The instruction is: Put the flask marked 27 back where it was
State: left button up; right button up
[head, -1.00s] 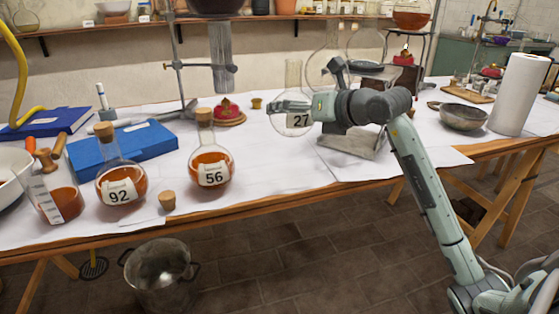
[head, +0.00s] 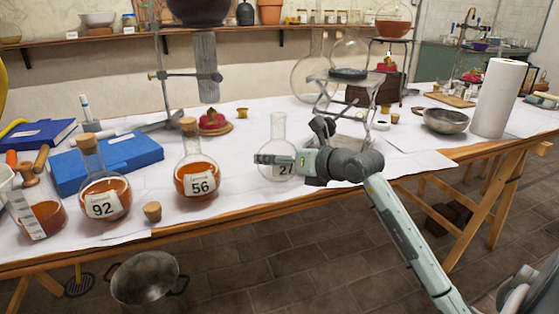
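The flask marked 27 (head: 278,128) is a clear, empty-looking round flask with a long neck, upright near the front middle of the table. My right gripper (head: 274,160), its arm coming in from the right, lies across the flask's bulb and appears shut on it. A finger and the wrist cover part of the bulb and label. I cannot tell whether the flask's base touches the table. The flask marked 56 (head: 198,174) and the flask marked 92 (head: 104,199) stand to the left, corked and holding orange liquid. My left gripper is not in view.
A metal stand (head: 322,100) with a dark round top is just behind my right gripper. A loose cork (head: 152,211) lies near the front edge. A metal bowl (head: 445,121) and paper towel roll (head: 498,98) stand at right. White-covered table (head: 240,215) is clear between flasks 56 and 27.

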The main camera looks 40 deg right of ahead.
jog(key=shift+f, duration=0.15)
jog(key=o, duration=1.5)
jog(key=shift+c, duration=0.2)
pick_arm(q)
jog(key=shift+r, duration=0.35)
pick_arm(e)
jog(key=shift+v, duration=1)
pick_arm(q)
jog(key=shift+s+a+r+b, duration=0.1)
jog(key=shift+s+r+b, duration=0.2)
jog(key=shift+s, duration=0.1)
pick_arm(e)
jog(key=shift+r+v, duration=0.15)
jog(key=shift+v, duration=2.4)
jog(key=shift+r+v, duration=0.1)
jog(key=shift+v, duration=2.45)
jog(key=shift+w, duration=0.1)
